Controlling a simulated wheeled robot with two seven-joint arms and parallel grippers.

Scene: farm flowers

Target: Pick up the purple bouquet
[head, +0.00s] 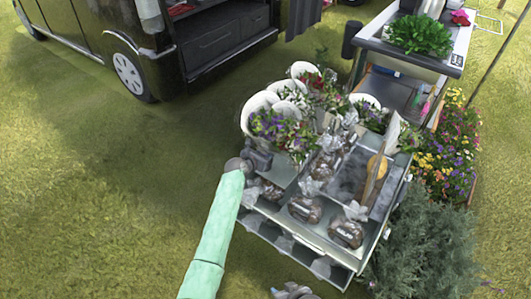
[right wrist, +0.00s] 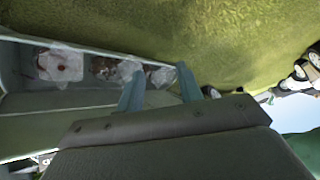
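The purple bouquet (head: 268,125) stands in a white wrapper at the near left corner of the flower group on the metal cart (head: 345,265). Its purple blooms face my side. My right gripper (head: 260,160), at the end of the mint-green arm, is just below the bouquet at the cart's left edge. I cannot tell from the head view whether they touch.
Other bouquets (head: 315,90) crowd behind and beside the purple one. Bagged goods (head: 305,208) fill the cart's near compartments, and a board (head: 377,165) stands upright at its right. A dark van (head: 150,50) is at the upper left. Grass at the left is open.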

